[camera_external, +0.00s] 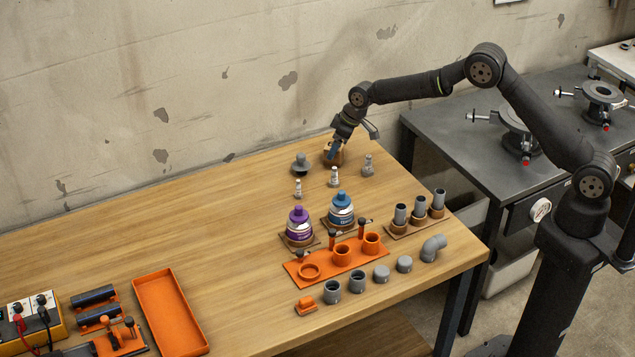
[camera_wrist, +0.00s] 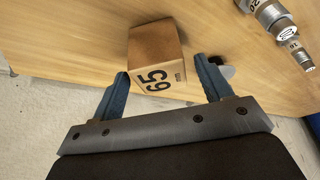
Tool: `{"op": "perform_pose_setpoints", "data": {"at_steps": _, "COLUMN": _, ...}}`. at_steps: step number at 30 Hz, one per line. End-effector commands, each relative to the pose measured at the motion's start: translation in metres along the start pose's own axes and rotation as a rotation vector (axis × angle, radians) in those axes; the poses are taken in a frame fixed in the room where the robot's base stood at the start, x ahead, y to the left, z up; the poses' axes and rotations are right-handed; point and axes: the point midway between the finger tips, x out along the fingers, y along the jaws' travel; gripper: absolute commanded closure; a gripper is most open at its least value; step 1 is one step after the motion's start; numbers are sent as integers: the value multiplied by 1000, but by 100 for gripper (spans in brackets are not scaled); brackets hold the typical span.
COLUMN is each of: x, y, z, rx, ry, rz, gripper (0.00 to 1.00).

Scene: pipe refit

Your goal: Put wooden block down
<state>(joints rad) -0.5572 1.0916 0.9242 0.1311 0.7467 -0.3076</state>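The wooden block (camera_external: 327,158) is a small brown cube near the back edge of the table. In the wrist view the block (camera_wrist: 156,48) has a dark two-digit number on its near face. It appears to rest on the tabletop, though its underside is hidden. My gripper (camera_external: 335,151) points down at the block and partly covers it in the external view. In the wrist view my gripper (camera_wrist: 160,68) has its blue fingers apart, one on each side of the block, with narrow gaps showing beside it.
A grey flanged fitting (camera_external: 301,164) stands left of the block and a grey stepped fitting (camera_external: 368,165) stands right. A small white-labelled fitting (camera_external: 334,177) is in front. Purple (camera_external: 299,226) and blue (camera_external: 341,210) bottles stand nearer the front.

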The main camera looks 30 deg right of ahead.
Motion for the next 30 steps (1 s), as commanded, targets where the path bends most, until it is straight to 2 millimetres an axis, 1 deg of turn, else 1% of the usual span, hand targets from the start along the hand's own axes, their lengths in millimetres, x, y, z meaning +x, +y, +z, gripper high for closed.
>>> {"op": "perform_pose_setpoints", "data": {"at_steps": 5, "x": -1, "y": 0, "z": 0, "rx": 0, "ry": 0, "rz": 0, "gripper": 29}}
{"op": "perform_pose_setpoints", "data": {"at_steps": 8, "x": -6, "y": 0, "z": -2, "rx": 0, "ry": 1, "rz": 0, "gripper": 29}}
{"op": "perform_pose_setpoints", "data": {"at_steps": 10, "x": -13, "y": 0, "z": -2, "rx": 0, "ry": 1, "rz": 0, "gripper": 29}}
{"op": "perform_pose_setpoints", "data": {"at_steps": 14, "x": -34, "y": 0, "z": -2, "rx": 0, "ry": 2, "rz": 0, "gripper": 29}}
{"op": "perform_pose_setpoints", "data": {"at_steps": 21, "x": -83, "y": 0, "z": -2, "rx": 0, "ry": 2, "rz": 1, "gripper": 29}}
{"op": "perform_pose_setpoints", "data": {"at_steps": 24, "x": -100, "y": 0, "z": -2, "rx": 0, "ry": 2, "rz": 1, "gripper": 29}}
{"op": "perform_pose_setpoints", "data": {"at_steps": 27, "x": -112, "y": 0, "z": -2, "rx": 0, "ry": 1, "rz": 0, "gripper": 29}}
{"op": "perform_pose_setpoints", "data": {"at_steps": 30, "x": -120, "y": 0, "z": -2, "rx": 0, "ry": 1, "rz": 0, "gripper": 29}}
